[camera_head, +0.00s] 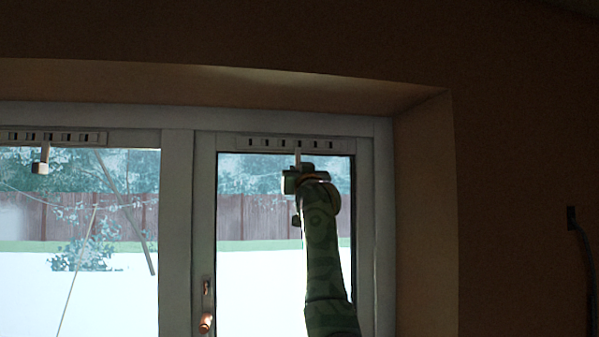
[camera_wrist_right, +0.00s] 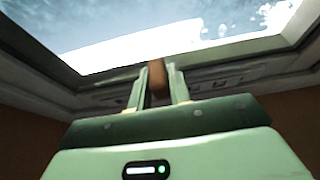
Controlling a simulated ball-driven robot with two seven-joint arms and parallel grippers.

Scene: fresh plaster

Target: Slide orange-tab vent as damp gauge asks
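A slotted vent (camera_head: 291,143) runs along the top of the right window sash, with several dark slots showing. My right gripper (camera_head: 298,168) is just below it, reaching up in front of the pane. In the right wrist view an orange-brown tab (camera_wrist_right: 156,78) stands between the two fingers of my right gripper (camera_wrist_right: 157,82). The fingers are close on both sides of the tab; I cannot tell whether they press on it. In the head view my gripper hides the tab's lower end. My left gripper is not in view. I see no damp gauge.
A second slotted vent (camera_head: 52,137) with a hanging pale-brown tab (camera_head: 41,167) is above the left pane. A coppery window handle (camera_head: 206,322) is on the sash frame. The deep reveal wall (camera_head: 425,210) stands to the right of my right arm.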

